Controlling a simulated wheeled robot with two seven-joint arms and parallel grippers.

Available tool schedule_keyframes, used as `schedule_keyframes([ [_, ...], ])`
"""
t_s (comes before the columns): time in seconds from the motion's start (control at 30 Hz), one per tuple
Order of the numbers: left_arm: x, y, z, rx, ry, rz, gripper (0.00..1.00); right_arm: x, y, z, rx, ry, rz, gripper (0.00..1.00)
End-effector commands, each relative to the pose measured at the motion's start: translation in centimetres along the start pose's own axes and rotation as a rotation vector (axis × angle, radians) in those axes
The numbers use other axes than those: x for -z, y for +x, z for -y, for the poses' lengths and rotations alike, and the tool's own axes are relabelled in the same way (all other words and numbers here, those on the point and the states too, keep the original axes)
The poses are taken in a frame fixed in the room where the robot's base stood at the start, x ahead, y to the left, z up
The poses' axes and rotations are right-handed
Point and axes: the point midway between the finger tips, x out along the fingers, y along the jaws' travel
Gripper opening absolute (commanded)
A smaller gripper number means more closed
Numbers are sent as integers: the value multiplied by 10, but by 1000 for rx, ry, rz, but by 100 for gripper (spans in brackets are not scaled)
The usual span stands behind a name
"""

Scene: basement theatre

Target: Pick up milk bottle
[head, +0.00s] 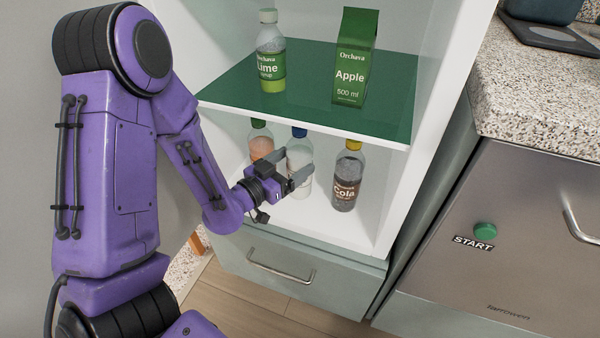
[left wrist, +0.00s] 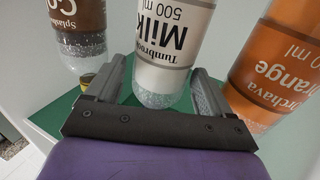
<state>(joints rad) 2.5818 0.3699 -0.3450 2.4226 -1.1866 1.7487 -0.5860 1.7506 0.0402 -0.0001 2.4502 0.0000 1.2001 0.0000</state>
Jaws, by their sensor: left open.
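The milk bottle (head: 300,146), white with a blue cap, stands upright on the lower shelf of the open fridge, between two other bottles. In the left wrist view, which looks upside down, the milk bottle (left wrist: 168,48) shows its "Milk 500 ml" label. My left gripper (head: 292,165) is open at the bottle. In the left wrist view its fingers (left wrist: 160,78) lie on either side of the bottle, with gaps visible; I cannot tell whether either touches. The gripper hides part of the bottle in the head view. My right gripper is not in view.
An orange bottle (head: 261,146) stands left of the milk and a cola bottle (head: 347,178) right of it. A green shelf (head: 310,85) is above, bearing a lime bottle (head: 270,55) and an apple carton (head: 355,60). The fridge's right wall (head: 425,110) bounds the space.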

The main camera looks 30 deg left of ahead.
Motion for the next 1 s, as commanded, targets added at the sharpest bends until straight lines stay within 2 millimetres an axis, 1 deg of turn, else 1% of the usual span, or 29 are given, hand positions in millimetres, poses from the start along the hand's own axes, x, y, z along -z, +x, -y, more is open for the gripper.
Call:
schedule_keyframes([
  [0.2,3,38,3,-1,2,0,82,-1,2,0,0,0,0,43],
  [0.27,3,45,3,-1,1,-1,82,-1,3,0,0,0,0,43],
  [0.37,4,50,3,1,-1,1,82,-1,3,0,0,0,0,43],
  [0.53,4,50,3,1,-1,1,82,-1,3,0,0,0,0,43],
  [0.57,4,50,3,1,-1,1,72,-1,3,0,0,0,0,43],
  [0.6,4,50,3,1,-1,1,59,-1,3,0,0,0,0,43],
  [0.67,4,50,3,1,-1,1,40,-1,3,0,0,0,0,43],
  [0.7,4,50,3,1,-1,1,27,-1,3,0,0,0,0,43],
  [0.73,5,50,3,1,-1,-1,22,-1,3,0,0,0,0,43],
  [1.0,6,50,3,0,0,-1,22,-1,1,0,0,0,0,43],
])
